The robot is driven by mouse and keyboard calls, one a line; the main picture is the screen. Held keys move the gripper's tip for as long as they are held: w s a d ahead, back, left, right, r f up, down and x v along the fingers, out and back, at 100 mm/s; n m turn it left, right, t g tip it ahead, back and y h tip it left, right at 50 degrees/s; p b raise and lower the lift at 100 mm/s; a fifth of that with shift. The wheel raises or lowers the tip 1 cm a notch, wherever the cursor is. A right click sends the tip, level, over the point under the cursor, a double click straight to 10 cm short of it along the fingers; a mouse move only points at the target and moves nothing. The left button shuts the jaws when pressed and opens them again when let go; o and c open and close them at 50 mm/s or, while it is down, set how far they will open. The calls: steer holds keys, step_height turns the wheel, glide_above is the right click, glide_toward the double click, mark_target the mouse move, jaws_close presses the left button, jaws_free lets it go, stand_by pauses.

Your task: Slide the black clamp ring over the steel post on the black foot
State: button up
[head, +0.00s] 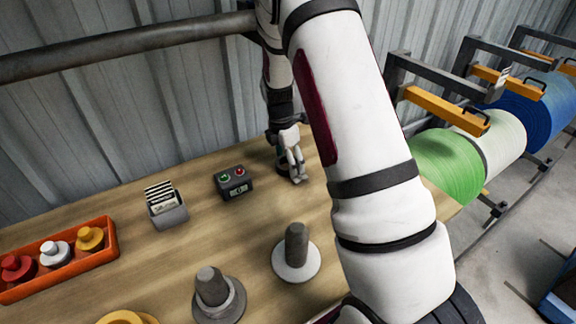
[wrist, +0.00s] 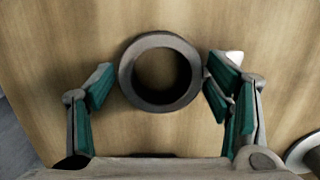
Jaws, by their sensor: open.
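The dark grey-black clamp ring (wrist: 128,72) lies flat on the wooden table in the wrist view, its hole facing up. My gripper (wrist: 158,82) is open, with one green-padded finger on each side of the ring; the right finger looks very close to it. In the head view my gripper (head: 296,176) is low over the table's back part, and a dark bit of the ring (head: 282,167) shows beside it. A grey post (head: 211,284) stands upright on a darker grey round foot (head: 232,305) at the front. I cannot tell whether a loose ring sits around that post's base.
Another grey post (head: 297,243) stands on a pale round foot (head: 290,271). A control box (head: 233,183), a card holder (head: 168,209) and an orange tray (head: 92,262) with coloured knobbed pieces are to the left. Coloured rolls (head: 450,165) are beyond the table's right edge.

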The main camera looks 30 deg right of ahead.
steer(key=c, duration=1.3)
steer(key=shift+c, duration=0.5)
steer(key=shift+r, duration=0.15)
